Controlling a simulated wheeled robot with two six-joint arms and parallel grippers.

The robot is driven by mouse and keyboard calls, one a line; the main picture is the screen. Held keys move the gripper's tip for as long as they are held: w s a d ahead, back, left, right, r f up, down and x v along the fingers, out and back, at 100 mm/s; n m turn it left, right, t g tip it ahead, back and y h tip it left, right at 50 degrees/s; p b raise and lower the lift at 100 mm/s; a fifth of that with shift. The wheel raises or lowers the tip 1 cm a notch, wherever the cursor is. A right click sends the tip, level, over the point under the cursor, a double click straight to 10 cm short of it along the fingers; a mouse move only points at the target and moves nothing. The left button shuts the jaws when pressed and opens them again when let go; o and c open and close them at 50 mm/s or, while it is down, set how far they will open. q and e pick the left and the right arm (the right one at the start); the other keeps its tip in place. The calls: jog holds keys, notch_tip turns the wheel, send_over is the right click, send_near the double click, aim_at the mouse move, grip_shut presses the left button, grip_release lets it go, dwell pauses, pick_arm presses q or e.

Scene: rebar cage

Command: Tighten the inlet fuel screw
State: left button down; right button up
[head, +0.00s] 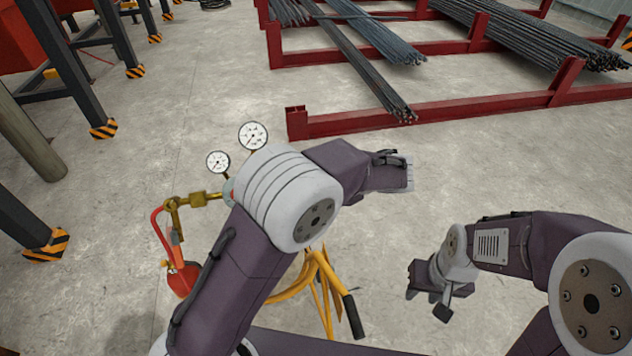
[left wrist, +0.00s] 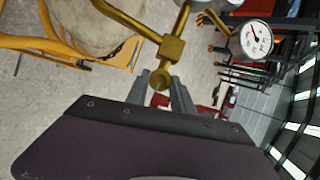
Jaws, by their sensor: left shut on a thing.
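The brass inlet fuel screw (left wrist: 160,79) ends a short brass stem in the left wrist view. It joins a brass fitting (left wrist: 172,47). The two grey fingers of my left gripper (left wrist: 160,92) are shut on the screw's end. In the head view, my left arm hides the screw and the left gripper. Brass fittings (head: 197,200) and two white round gauges, one large (head: 253,135) and one small (head: 218,162), show beside that arm. One gauge (left wrist: 257,37) also shows in the left wrist view. My right gripper (head: 428,293) looks open and empty over bare floor.
A yellow tubular frame (head: 320,270) with a black grip (head: 353,317) stands below my left arm. A red hose and red part (head: 183,279) are at its left. Red racks (head: 450,108) hold rebar bundles behind. Dark striped posts (head: 103,130) stand left. The right floor is clear.

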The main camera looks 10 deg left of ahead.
pick_arm(q)
jog(key=m, duration=0.1)
jog(key=m+t+b, duration=0.1)
jog(key=m, duration=0.1)
jog(key=m+y, duration=0.1)
jog(key=shift+s+f+m+t+b, duration=0.15)
jog(key=shift+f+m+t+b, duration=0.1)
jog(key=shift+m+t+b, duration=0.15)
jog(key=shift+m, duration=0.3)
jog(key=c, duration=1.4)
grip_release()
jog(key=shift+o, duration=0.2)
jog(key=shift+d, duration=0.15)
jog(key=b+v, duration=0.2)
jog(key=v, duration=0.7)
jog(key=shift+b, duration=0.4)
